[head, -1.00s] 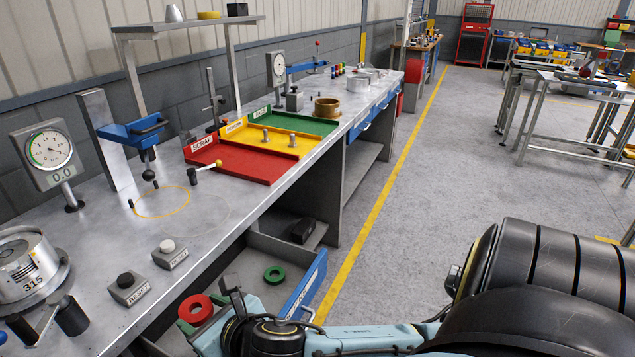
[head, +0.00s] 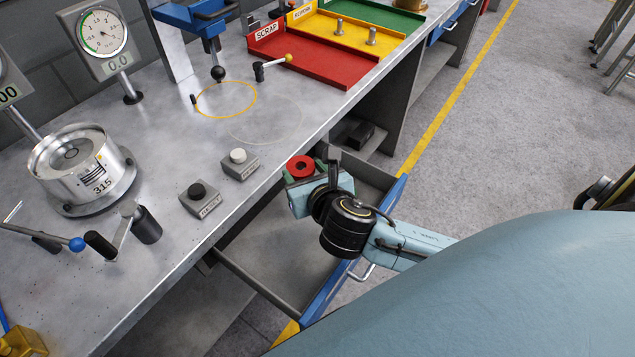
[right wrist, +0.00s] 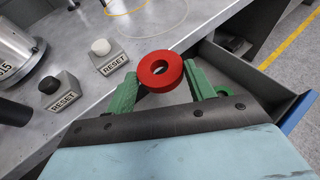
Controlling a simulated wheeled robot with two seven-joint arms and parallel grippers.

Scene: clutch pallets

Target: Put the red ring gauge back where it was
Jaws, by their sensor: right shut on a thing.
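The red ring gauge (head: 290,168) is held in my right gripper (head: 303,174), beside the bench's front edge and above the open drawer (head: 335,295). In the right wrist view the red ring (right wrist: 177,72) sits between the green fingers of the right gripper (right wrist: 160,82), with its hole facing up toward the camera. A green ring (right wrist: 227,90) shows partly behind the right finger, in the drawer; in the head view the arm hides it. My left gripper is not in view.
The steel bench holds two reset-type button boxes (head: 199,201) (head: 240,164), a dial gauge (head: 102,33), a round metal fixture marked 315 (head: 90,182) and a red scrap tray (head: 315,66). The drawer's blue front (head: 330,294) sticks out.

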